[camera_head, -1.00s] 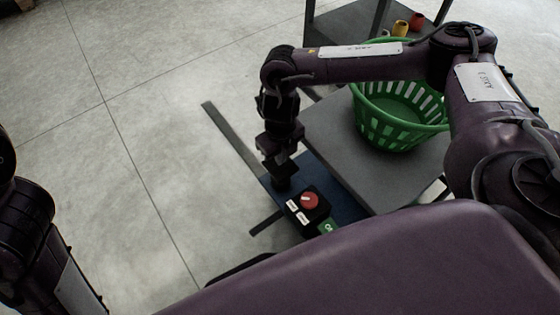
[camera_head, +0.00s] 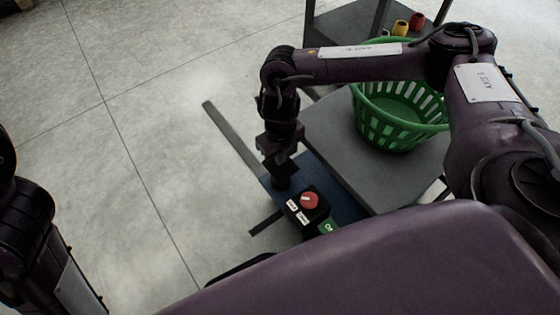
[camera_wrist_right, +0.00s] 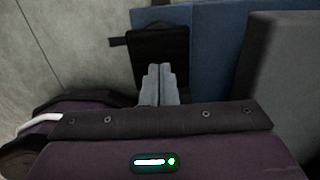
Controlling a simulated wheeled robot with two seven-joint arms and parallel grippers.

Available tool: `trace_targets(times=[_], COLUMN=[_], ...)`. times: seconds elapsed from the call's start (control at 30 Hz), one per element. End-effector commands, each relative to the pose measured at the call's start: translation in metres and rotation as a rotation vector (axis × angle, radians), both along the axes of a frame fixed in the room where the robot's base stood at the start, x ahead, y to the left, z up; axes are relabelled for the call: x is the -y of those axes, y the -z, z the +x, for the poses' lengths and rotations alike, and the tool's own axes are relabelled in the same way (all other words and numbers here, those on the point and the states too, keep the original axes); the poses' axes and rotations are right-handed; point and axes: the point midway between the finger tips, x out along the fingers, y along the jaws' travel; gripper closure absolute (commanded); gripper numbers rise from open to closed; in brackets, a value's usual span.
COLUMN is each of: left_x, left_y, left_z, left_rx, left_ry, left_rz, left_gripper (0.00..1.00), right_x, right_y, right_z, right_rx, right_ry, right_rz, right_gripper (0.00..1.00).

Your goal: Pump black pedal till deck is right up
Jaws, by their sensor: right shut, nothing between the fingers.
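The black pedal (camera_wrist_right: 158,45) shows in the right wrist view as a dark flat plate beside the blue base (camera_wrist_right: 215,40). My right gripper (camera_wrist_right: 160,72) is shut and empty, its fingertips over the near part of the pedal; whether they touch it I cannot tell. In the head view my right gripper (camera_head: 281,182) points down at the end of the blue base (camera_head: 340,203) and hides most of the pedal. The grey deck (camera_head: 335,130) lies flat above the blue base. My left gripper is out of view; only part of that arm shows at lower left.
A green basket (camera_head: 400,138) stands on the deck. A black box with a red knob (camera_head: 309,201) and white labels sits right beside my right gripper. A grey shelf (camera_head: 345,25) with small colored items stands behind. The floor at left is clear.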

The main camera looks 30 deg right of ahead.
Motion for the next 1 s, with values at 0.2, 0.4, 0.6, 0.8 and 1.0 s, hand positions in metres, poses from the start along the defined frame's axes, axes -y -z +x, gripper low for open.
trace_targets(times=[0.2,0.4,0.6,0.8,1.0], left_x=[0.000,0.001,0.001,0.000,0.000], left_y=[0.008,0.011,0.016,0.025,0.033], left_z=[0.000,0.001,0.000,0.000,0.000], left_rx=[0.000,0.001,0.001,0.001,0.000], left_ry=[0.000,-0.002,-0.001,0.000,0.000], left_rz=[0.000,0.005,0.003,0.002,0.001], left_gripper=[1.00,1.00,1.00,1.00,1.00], right_x=[0.000,0.000,0.000,0.000,0.000], right_y=[0.014,0.019,0.028,0.043,0.058], right_z=[-0.001,0.000,0.000,0.000,-0.001], right_rx=[-0.002,0.000,0.000,0.000,-0.002], right_ry=[0.001,0.000,0.000,0.001,0.002], right_rz=[0.001,0.000,0.000,0.000,0.001], right_gripper=[1.00,1.00,1.00,1.00,1.00])
